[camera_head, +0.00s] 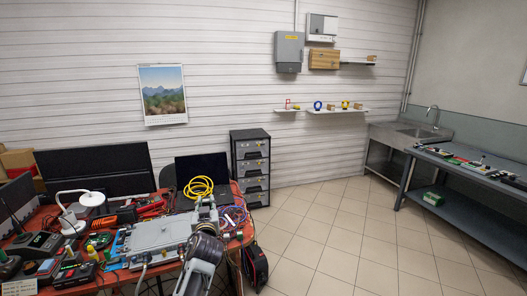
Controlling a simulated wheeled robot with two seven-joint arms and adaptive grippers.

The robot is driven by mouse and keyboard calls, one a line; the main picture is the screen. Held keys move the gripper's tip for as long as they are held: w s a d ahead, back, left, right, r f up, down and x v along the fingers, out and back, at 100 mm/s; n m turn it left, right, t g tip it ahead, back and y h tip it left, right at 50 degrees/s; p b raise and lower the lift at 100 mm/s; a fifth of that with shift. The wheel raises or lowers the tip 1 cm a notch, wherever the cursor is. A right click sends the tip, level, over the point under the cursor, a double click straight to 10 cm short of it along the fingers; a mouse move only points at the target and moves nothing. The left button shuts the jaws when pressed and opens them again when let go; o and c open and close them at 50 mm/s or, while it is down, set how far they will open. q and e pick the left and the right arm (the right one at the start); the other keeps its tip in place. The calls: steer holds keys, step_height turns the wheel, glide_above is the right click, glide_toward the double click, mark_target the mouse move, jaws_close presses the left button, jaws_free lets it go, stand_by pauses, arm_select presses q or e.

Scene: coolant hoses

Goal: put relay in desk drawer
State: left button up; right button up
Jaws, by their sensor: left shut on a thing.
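My left arm comes up from the bottom of the head view, and its gripper (206,209) is over the right part of the cluttered red desk (238,235). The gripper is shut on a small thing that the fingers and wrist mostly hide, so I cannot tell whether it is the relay. I cannot pick out a relay elsewhere among the small parts. No drawer of the desk shows clearly. A dark drawer cabinet (251,167) with several grey drawers stands on the floor behind the desk, its drawers apparently shut. My right gripper is not in view.
A grey flat case (160,234), a coiled yellow hose (199,187), a laptop (203,167), a white lamp (74,208) and tools crowd the desk. A workbench (470,172) and sink (412,131) stand at right. The tiled floor between is clear.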

arm_select(q)
steer(key=shift+s+d+r+m+h, duration=0.8)
steer(key=shift+s+d+r+h, duration=0.35)
steer(key=shift+r, duration=1.9)
steer(key=shift+s+d+r+m+h, duration=0.95)
steer(key=shift+r+h, duration=0.4)
steer(key=shift+r, duration=1.65)
steer(key=s+a+f+b, duration=0.2)
steer(key=s+f, duration=0.4)
steer(key=f, duration=0.7)
steer(key=s+a+f+b, duration=0.1)
steer(key=s+f, duration=0.5)
steer(key=f, duration=0.7)
steer(key=s+a+f+y+b, duration=0.1)
steer(key=s+f+b, duration=0.3)
steer(key=f, duration=0.9)
steer(key=shift+s+a+n, duration=0.45)
steer(key=shift+s+a, duration=0.35)
steer(key=shift+s, duration=0.75)
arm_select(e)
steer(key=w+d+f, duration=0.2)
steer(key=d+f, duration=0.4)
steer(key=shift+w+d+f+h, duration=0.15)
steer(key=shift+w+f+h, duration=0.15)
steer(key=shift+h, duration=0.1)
